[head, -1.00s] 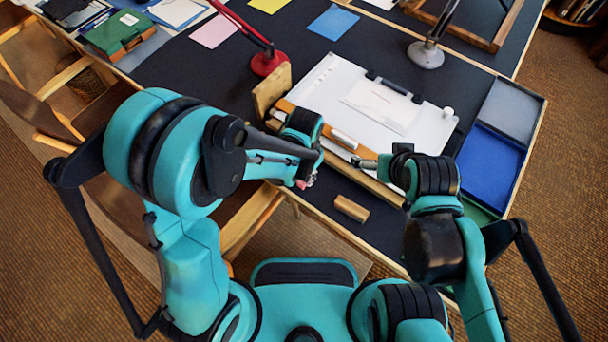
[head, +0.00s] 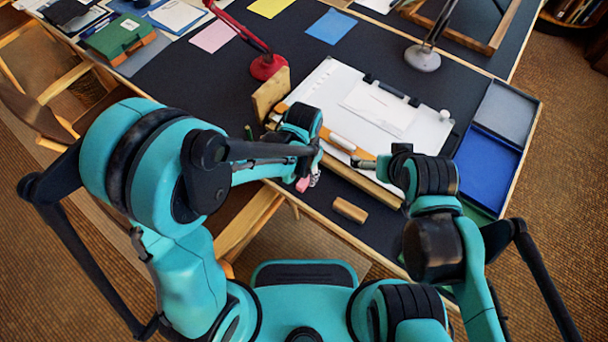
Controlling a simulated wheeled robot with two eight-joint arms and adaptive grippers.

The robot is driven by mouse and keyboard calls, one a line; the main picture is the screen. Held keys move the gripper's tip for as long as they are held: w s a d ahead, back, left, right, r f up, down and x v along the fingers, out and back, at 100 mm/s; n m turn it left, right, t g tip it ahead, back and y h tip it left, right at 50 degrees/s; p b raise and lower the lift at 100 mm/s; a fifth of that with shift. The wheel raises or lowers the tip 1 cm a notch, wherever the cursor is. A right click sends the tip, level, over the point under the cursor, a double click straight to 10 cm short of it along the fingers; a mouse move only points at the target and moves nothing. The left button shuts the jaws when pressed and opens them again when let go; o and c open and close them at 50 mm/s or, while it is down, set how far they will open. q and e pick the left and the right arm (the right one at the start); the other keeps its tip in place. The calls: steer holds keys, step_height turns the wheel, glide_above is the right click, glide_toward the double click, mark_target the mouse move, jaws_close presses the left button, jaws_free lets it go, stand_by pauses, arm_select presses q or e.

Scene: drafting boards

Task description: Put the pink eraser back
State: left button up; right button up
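The pink eraser (head: 302,184) shows as a small pink piece at the tip of my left gripper (head: 313,179), over the front edge of the dark desk. My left gripper appears shut on it; the arm hides most of the fingers. My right gripper (head: 366,163) is over the lower edge of the white drawing board (head: 415,135), pointing left. Its fingers are too small to tell open from shut, and I see nothing clearly held in it.
A tan block (head: 350,210) lies on the front desk strip. A white cylinder (head: 342,142) lies at the board's lower edge. An upright wooden piece (head: 270,95) stands beside the red lamp (head: 268,66). A tray with blue (head: 487,160) and grey compartments is at right.

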mark_target(304, 181)
arm_select(q)
step_height(304, 181, up, 9)
steer(key=p, duration=0.3)
steer(key=s+a+r+n+t, duration=0.2)
steer(key=a+r, duration=0.3)
steer(key=a, duration=0.4)
steer(key=s+a+r+n+t, duration=0.3)
steer(key=a+r+n+t, duration=0.2)
steer(key=a, duration=0.3)
steer(key=shift+a+r, duration=0.35)
steer(key=shift+r, duration=0.15)
